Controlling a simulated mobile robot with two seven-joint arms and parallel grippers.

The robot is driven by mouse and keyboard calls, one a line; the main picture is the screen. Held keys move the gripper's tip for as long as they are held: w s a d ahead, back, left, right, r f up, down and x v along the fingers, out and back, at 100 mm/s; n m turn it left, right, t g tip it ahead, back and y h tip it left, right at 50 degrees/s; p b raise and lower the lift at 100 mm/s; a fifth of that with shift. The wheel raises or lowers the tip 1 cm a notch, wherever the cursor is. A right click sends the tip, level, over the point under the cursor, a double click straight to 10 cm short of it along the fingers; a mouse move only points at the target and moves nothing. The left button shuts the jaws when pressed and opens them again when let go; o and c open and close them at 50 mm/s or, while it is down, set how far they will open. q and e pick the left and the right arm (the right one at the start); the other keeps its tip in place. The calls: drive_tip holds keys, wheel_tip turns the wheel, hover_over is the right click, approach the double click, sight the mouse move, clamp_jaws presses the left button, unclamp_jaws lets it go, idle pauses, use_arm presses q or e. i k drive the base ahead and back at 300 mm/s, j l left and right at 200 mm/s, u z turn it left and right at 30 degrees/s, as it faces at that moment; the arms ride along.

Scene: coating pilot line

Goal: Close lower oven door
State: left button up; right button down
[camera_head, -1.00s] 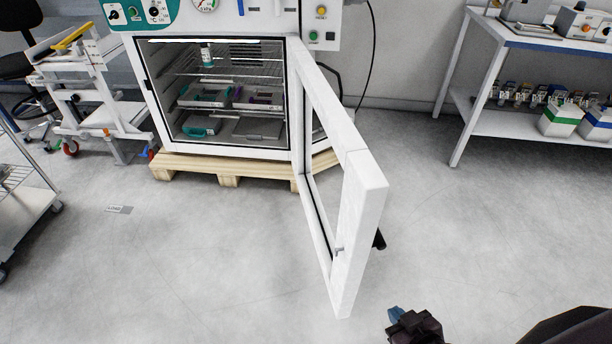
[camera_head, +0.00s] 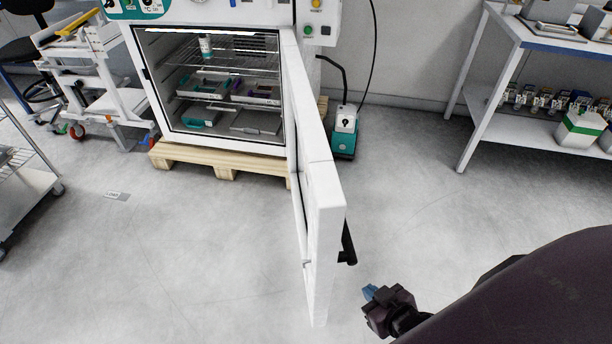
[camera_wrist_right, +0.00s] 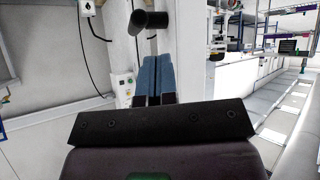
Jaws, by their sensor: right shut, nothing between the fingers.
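The lower oven door (camera_head: 324,222) is white and stands wide open, seen nearly edge-on in the head view, hinged at the right side of the oven (camera_head: 218,144). Its black handle (camera_head: 347,246) is on the door's right face; a black bar end, likely this handle, shows in the right wrist view (camera_wrist_right: 150,20). My right gripper (camera_head: 371,293) is shut and empty, to the right of the door's free edge and apart from it in the head view. Its blue fingertips point up in the wrist view (camera_wrist_right: 154,75). My left gripper is not in view.
Trays and a bottle (camera_head: 206,47) stand on racks inside the oven. The oven rests on a wooden pallet (camera_head: 222,168). A small teal and white pump (camera_head: 345,132) stands behind the door. A shelf table (camera_head: 560,45) is at right, a cart (camera_head: 22,185) at left. The floor between is clear.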

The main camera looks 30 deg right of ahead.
sight(315, 182)
drive_tip(key=i+l, duration=0.1)
drive_tip(key=l, duration=0.8)
drive_tip(key=i+l+z, duration=0.1)
drive_tip(key=l+z, duration=0.2)
drive_tip(key=l, duration=0.15)
